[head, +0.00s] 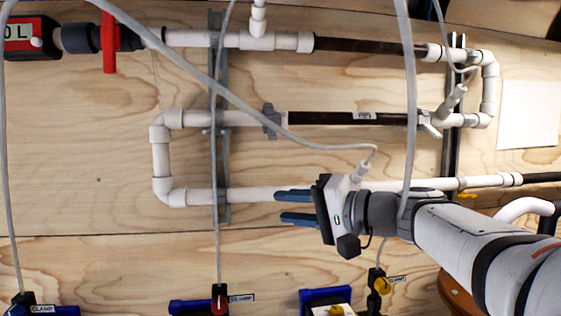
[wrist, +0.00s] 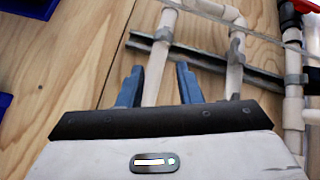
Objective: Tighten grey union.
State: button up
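A grey union-like fitting (head: 271,121) sits on the middle white pipe in the head view, just left of that pipe's dark section. My gripper (head: 283,206) is below it, in front of the lower pipe, with its blue fingers pointing left. The fingers are apart with nothing held between them. In the wrist view my gripper (wrist: 158,78) also shows open, and the lower pipe (wrist: 155,65) appears between the fingertips. I cannot tell the depth gap to that pipe.
A metal strut (head: 222,160) carries the pipes at left. A red-handled valve (head: 108,42) with a dark grey fitting (head: 77,38) is at upper left. Grey cables hang across the board, one crossing near the union. Clamp-labelled items line the bottom edge.

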aim_at(273, 128)
jog(key=w+d+r+t+y, duration=0.2)
jog(key=w+r+y, duration=0.15)
jog(key=r, duration=0.65)
jog(key=shift+t+y, duration=0.3)
jog(key=shift+y, duration=0.05)
jog(key=p+x, duration=0.2)
jog(key=x, duration=0.5)
jog(key=shift+w+r, duration=0.1)
jog(key=shift+r, duration=0.15)
jog(key=shift+c, duration=0.4)
grip_shut()
